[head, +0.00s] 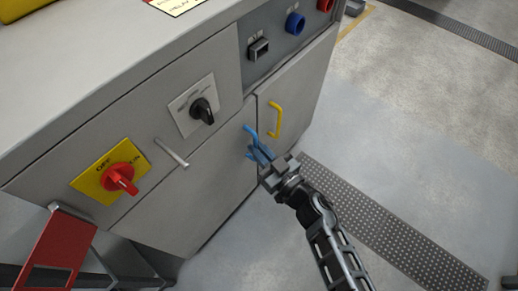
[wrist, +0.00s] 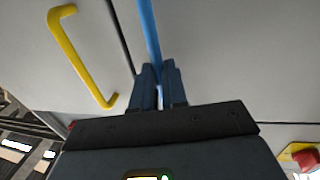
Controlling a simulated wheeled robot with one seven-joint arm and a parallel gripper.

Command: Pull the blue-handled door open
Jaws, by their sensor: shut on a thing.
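The blue handle (head: 251,132) is on the grey cabinet front in the head view, left of the seam between two doors. The blue-handled door (head: 222,165) looks flush with the cabinet front. My gripper (head: 258,151) is at the lower part of the blue handle, with its fingers shut on it. In the wrist view the blue handle (wrist: 150,35) runs down between the two fingers of my gripper (wrist: 159,75). The part of the handle between and behind the fingers is hidden.
A yellow handle (head: 276,119) is on the neighbouring door, right of the blue one. A black rotary switch (head: 202,110), a metal bar handle (head: 171,153) and a red knob (head: 120,178) are to the left. A red panel (head: 62,250) stands lower left. The floor right is clear.

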